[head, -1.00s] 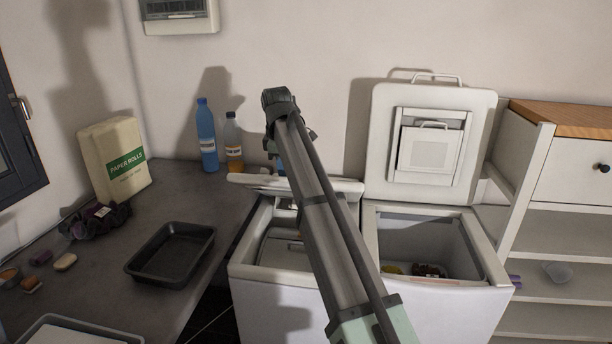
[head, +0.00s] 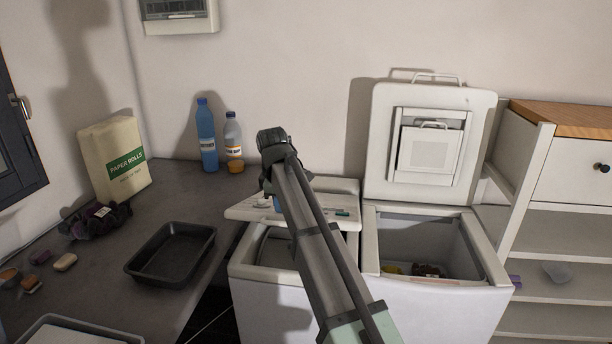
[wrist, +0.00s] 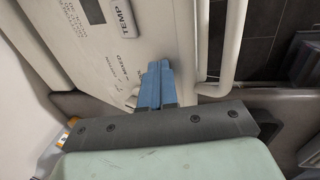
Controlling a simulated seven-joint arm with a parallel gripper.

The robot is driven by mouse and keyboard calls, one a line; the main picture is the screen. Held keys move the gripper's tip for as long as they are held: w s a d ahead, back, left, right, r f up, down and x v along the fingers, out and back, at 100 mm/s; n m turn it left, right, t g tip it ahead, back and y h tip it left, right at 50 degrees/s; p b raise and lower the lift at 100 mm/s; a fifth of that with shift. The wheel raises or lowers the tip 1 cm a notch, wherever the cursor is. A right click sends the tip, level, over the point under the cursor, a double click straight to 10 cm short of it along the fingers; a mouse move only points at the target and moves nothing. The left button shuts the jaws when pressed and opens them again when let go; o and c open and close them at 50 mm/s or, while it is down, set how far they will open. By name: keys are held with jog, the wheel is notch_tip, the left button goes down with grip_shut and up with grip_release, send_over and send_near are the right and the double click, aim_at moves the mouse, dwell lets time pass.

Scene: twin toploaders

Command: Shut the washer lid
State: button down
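The left top-loading machine (head: 270,296) has a white lid (head: 335,208) that stands partly open, tilted low over its tub opening. Its printed top face shows in the head view; the wrist view shows the lid (wrist: 105,60) close up with "TEMP" lettering and a white handle bar (wrist: 236,45) at its edge. My gripper (head: 277,204) is at the lid's upper face, largely hidden behind my arm. Its blue fingers (wrist: 158,84) look closed together with nothing between them, at or very near the lid; contact is hard to tell.
The right machine (head: 440,318) has its lid (head: 428,150) upright against the wall, with items inside. Shelves (head: 560,240) stand at right.

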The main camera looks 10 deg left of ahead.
jog(key=shift+s+f, duration=0.1)
jog(key=shift+f, duration=0.05)
jog(key=s+f, duration=0.3)
jog(key=f, duration=0.7)
jog(key=shift+s, duration=0.15)
jog(key=shift+f, duration=0.1)
dwell(0.4)
notch_tip(320, 180, down, 3)
jog(key=shift+s+f, duration=0.1)
dwell(0.3)
jog(key=shift+r, duration=4)
